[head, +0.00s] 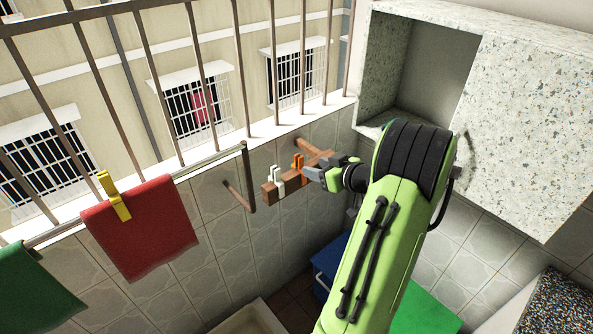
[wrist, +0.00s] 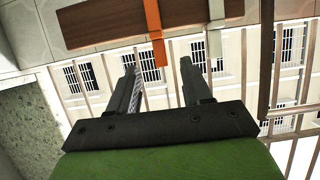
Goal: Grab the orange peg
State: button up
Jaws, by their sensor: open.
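The orange peg (head: 298,165) is clipped upright on a brown wooden bar (head: 269,191) fixed at the tiled wall. It also shows at the top of the wrist view (wrist: 153,27), its lower end just ahead of the gap between my fingers. My gripper (head: 322,168) is open and empty, just right of the orange peg in the head view. Exact depth to the peg is hard to tell.
A white peg (head: 277,179) sits on the same bar, close left of the orange one. A red cloth (head: 140,228) with a yellow peg (head: 114,197) hangs on a rail at left. Window bars (head: 202,75) stand behind; a speckled cabinet (head: 520,110) is at right.

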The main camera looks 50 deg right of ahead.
aim_at(302, 162)
jog(key=p+x, duration=0.1)
jog(key=x, duration=0.7)
jog(key=shift+w+d, duration=0.1)
jog(key=shift+w, duration=0.3)
jog(key=shift+s, duration=0.1)
jog(key=shift+c, duration=0.2)
grip_shut()
